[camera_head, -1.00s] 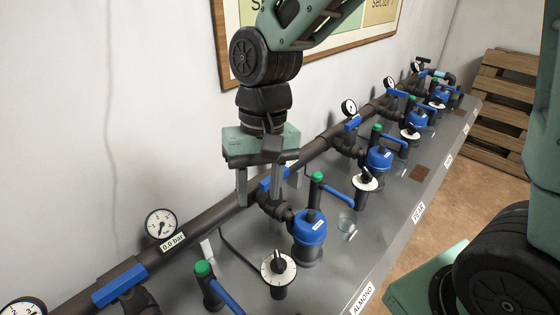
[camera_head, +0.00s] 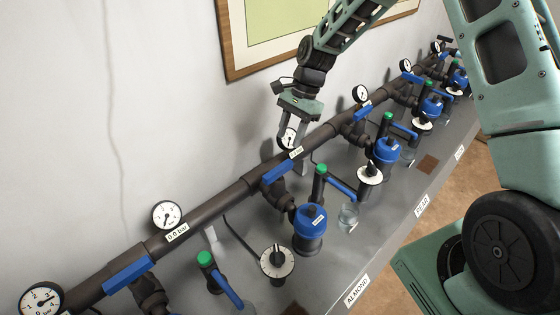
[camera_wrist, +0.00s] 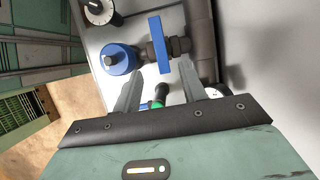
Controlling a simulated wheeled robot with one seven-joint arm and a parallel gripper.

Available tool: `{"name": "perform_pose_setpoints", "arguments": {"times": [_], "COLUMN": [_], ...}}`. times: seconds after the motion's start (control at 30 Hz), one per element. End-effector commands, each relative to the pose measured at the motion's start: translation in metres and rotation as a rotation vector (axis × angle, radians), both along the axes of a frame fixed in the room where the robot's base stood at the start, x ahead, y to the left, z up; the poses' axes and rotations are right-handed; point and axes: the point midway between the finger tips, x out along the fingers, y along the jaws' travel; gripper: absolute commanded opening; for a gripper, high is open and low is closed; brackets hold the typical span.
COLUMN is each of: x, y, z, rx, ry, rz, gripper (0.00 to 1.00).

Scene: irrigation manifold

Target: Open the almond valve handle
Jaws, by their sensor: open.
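The almond valve handle (camera_head: 277,171) is a blue bar on the branch by the main pipe, above the ALMOND label (camera_head: 357,291). It lies parallel to the main pipe and across its branch. In the wrist view the blue handle (camera_wrist: 159,45) shows ahead of the fingertips, between the blue filter and the dark pipe. My gripper (camera_head: 294,152) is open and empty, to the right of the handle and apart from it. In the wrist view the spread fingers of my gripper (camera_wrist: 160,80) have a green knob (camera_wrist: 160,94) showing between them.
A pressure gauge (camera_head: 288,138) sits close to my fingers. The almond blue-topped filter (camera_head: 311,222), white dial (camera_head: 277,262) and green-topped riser (camera_head: 319,180) stand nearby on the grey bench. Neighbouring blue handles (camera_head: 128,275) (camera_head: 363,111) lie along the pipe. The wall is behind.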

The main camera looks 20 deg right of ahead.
Motion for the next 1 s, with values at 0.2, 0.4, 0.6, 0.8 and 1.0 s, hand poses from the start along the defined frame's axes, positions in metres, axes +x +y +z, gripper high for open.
{"name": "perform_pose_setpoints", "arguments": {"times": [0.2,0.4,0.6,0.8,1.0], "x": [-0.009,-0.013,-0.015,-0.015,-0.015], "y": [0.017,0.029,0.036,0.037,0.037], "z": [-0.041,-0.073,-0.092,-0.097,-0.097], "rx": [0.001,0.001,0.000,0.000,0.000], "ry": [0.005,0.003,0.002,-0.002,-0.002], "rz": [0.002,0.001,0.002,0.001,0.001], "gripper": [0.42,0.42,0.42,0.42,0.33]}}
